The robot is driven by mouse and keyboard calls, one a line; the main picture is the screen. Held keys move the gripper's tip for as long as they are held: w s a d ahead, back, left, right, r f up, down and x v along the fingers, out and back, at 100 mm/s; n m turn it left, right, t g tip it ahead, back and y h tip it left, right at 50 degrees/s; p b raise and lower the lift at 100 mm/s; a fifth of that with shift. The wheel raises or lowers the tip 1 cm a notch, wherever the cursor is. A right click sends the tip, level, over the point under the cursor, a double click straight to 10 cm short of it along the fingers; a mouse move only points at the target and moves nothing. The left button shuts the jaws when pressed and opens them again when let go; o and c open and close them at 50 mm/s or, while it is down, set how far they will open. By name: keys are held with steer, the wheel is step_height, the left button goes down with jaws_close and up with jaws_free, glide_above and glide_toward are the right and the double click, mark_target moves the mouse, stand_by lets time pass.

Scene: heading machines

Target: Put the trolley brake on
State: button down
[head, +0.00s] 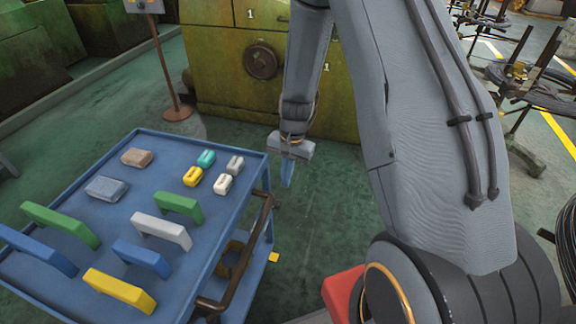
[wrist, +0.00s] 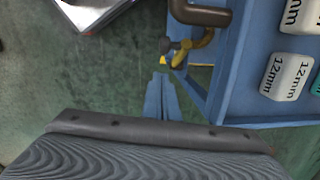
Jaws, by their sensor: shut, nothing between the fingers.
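The blue trolley (head: 145,142) stands at the left in the head view, and its edge shows at the right of the wrist view (wrist: 224,95). A small yellow tab (head: 273,257) sticks out low beside the trolley's near right side; it looks like the brake pedal. In the wrist view a yellow piece (wrist: 179,58) shows just ahead of the fingertips, partly under a dark part. My gripper (head: 287,183) points down, shut and empty, right of the trolley's far right corner. Its blue fingers also show in the wrist view (wrist: 160,82). I cannot tell whether they touch anything.
A brown handle (head: 243,255) runs along the trolley's right side, close to the yellow tab. Several coloured blocks and handles lie on the trolley top. A green machine (head: 225,75) stands behind. A red object (head: 342,290) is near my base.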

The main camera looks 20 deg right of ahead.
mark_target(277, 207)
steer(key=shift+s+a+f+p, duration=0.4)
steer(key=shift+s+a+f, duration=0.7)
steer(key=shift+f, duration=0.25)
steer(key=shift+s+a+f+b, duration=0.3)
steer(key=shift+s+a, duration=0.15)
steer(key=shift+s, duration=0.1)
steer(key=shift+s+a+f+b, duration=0.2)
steer(key=shift+s+a+f, duration=0.15)
steer(key=shift+s, duration=0.2)
steer(key=shift+s+a, duration=0.3)
steer(key=shift+d+r, duration=0.1)
